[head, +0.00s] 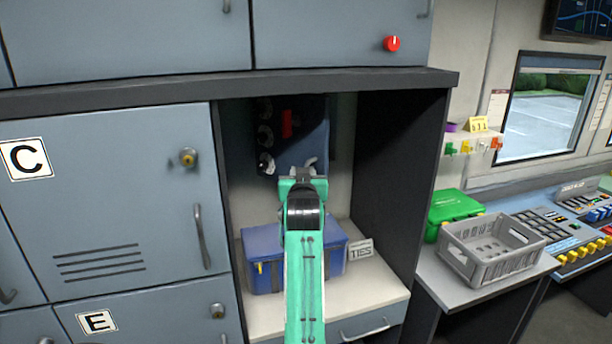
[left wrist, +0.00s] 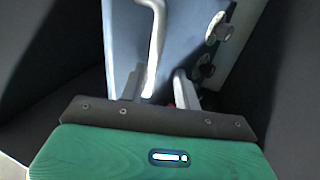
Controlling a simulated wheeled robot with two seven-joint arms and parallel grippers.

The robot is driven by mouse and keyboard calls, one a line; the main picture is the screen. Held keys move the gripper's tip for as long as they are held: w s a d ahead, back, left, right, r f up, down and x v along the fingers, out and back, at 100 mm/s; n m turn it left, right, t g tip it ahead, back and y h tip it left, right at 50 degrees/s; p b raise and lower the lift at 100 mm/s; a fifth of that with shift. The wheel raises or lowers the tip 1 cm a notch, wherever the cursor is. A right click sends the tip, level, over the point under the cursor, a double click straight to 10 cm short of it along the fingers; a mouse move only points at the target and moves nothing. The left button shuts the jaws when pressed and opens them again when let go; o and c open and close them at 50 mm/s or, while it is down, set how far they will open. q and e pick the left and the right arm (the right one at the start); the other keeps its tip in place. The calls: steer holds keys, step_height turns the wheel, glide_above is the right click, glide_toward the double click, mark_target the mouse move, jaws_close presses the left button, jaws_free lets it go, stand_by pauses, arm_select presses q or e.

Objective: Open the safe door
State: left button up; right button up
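The safe (head: 308,130) is a dark blue box at the back of the open cabinet compartment, with round knobs on its left side and a red part. My left arm reaches into the compartment, and its gripper (head: 303,172) is at the lower part of the safe's front. In the left wrist view, the pale bent handle (left wrist: 156,40) on the blue-grey safe door (left wrist: 185,35) comes down between the two fingers of my left gripper (left wrist: 158,88). The fingers are apart; contact with the handle is unclear. Whether the door is ajar is unclear. My right gripper is not seen.
A blue case (head: 262,250) and a "TIES" sign (head: 360,250) stand on the shelf below the safe. Dark compartment walls (head: 385,170) flank the arm. Closed locker C (head: 110,220) is on the left. A grey crate (head: 492,250) and green box (head: 452,207) sit right.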

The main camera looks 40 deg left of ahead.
arm_select(q)
steer(key=b+v, duration=0.4)
steer(key=v, duration=1)
steer(key=shift+b, duration=0.4)
steer(key=shift+w+f, duration=0.1)
steer(key=shift+w, duration=0.05)
